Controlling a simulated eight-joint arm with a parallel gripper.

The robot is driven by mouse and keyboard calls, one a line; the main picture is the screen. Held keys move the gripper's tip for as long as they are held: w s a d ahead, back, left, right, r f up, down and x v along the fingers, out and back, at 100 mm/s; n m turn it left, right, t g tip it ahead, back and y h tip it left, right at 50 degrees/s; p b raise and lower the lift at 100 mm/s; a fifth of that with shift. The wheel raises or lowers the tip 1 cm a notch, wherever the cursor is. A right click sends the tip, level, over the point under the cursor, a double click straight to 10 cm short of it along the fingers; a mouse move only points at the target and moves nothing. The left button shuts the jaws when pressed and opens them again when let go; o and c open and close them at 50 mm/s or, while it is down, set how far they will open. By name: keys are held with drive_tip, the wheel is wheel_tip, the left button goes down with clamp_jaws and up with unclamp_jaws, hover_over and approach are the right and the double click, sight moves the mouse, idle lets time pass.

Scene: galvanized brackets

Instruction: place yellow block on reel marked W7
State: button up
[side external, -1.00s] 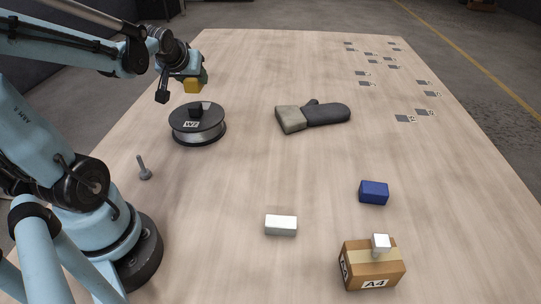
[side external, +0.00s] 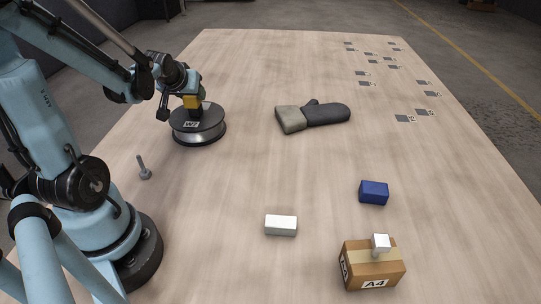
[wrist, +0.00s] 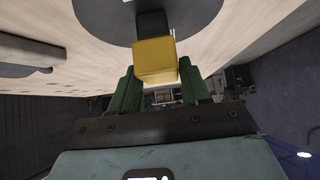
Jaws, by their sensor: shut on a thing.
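The yellow block (side external: 192,102) is held by my gripper (side external: 190,94) low at the reel marked W7 (side external: 198,133). In the wrist view the yellow block (wrist: 154,62) sits between the two green fingers of my gripper (wrist: 160,80), which are shut on it. The reel is dark-topped with a pale wound side and a white W7 label; it also shows in the wrist view (wrist: 98,18). A black block (wrist: 152,24) shows on the reel just beyond the yellow block. I cannot tell whether the yellow block touches the reel or the black block.
A grey and black mitt (side external: 313,115) lies right of the reel. A bolt (side external: 144,169) stands nearer my base.

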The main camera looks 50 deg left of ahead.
drive_tip(key=shift+f, duration=0.15)
drive_tip(key=o, duration=1.2)
drive_tip(key=shift+o, duration=0.2)
drive_tip(key=shift+r, duration=0.2)
drive_tip(key=shift+v, duration=5.85)
drive_tip(key=w+d+f+m+h, duration=0.1)
drive_tip(key=d+f+m+h, duration=0.1)
drive_tip(key=d, duration=0.8)
drive_tip(key=w+d+f+m+h, duration=0.2)
drive_tip(key=d+m+h, duration=0.2)
drive_tip(key=d+m, duration=0.3)
drive_tip(key=d, duration=0.3)
drive_tip(key=shift+w+d+f+t, duration=0.2)
drive_tip(key=shift+w+f+t, duration=0.05)
drive_tip(key=shift+w+t, duration=0.1)
